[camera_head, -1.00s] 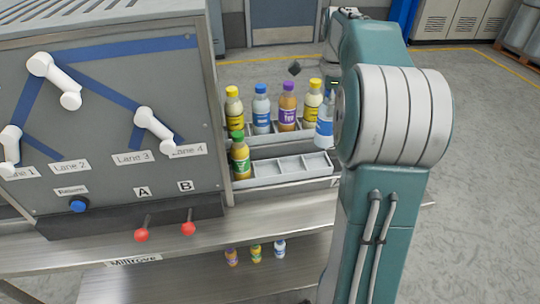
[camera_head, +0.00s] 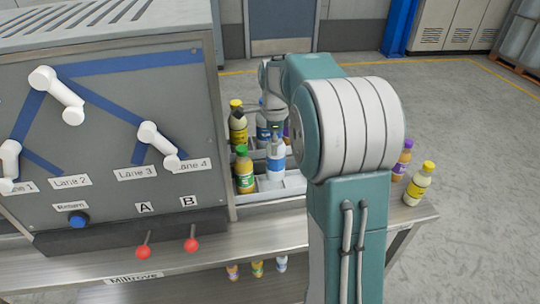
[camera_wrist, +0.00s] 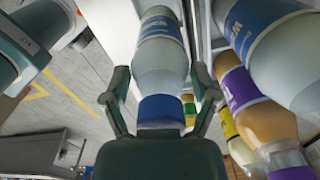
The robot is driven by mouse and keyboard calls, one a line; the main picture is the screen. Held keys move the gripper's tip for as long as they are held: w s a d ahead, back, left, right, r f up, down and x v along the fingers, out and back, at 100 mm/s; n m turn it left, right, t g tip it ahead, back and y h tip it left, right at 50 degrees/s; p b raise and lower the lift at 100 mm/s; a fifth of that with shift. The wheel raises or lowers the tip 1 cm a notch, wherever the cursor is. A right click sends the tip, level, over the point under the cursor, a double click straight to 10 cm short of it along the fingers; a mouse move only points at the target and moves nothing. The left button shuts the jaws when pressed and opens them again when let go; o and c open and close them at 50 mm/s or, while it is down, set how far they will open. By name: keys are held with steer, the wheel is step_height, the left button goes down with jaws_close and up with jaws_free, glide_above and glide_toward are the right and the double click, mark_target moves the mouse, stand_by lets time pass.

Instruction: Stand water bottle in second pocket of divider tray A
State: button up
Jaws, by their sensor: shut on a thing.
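The water bottle (camera_head: 275,162), clear with a blue label, hangs upright from my gripper (camera_head: 274,130). In the wrist view my gripper (camera_wrist: 160,98) is shut around its blue cap (camera_wrist: 161,110), with the bottle body (camera_wrist: 160,55) beyond. The bottle is at the second pocket of the front divider tray (camera_head: 294,182), to the right of a green-capped juice bottle (camera_head: 244,172) in the first pocket. I cannot tell whether its base touches the pocket floor. The pockets farther right look empty but are partly hidden by my arm.
Behind is another row with a yellow-capped bottle (camera_head: 237,124), a blue-capped bottle (camera_head: 262,128) and a purple-labelled bottle, which shows in the wrist view (camera_wrist: 244,90). A purple-capped bottle (camera_head: 402,160) and a yellow-capped bottle (camera_head: 419,184) stand at the table's right. The machine (camera_head: 110,120) is left.

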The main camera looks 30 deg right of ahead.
mark_target(270, 155)
steer(key=f, duration=0.3)
steer(key=a+f, duration=0.1)
steer(key=shift+w+f, duration=0.25)
steer(key=shift+f, duration=0.05)
steer(key=o, duration=1.2)
step_height(270, 155, up, 12)
steer(key=shift+r, duration=0.1)
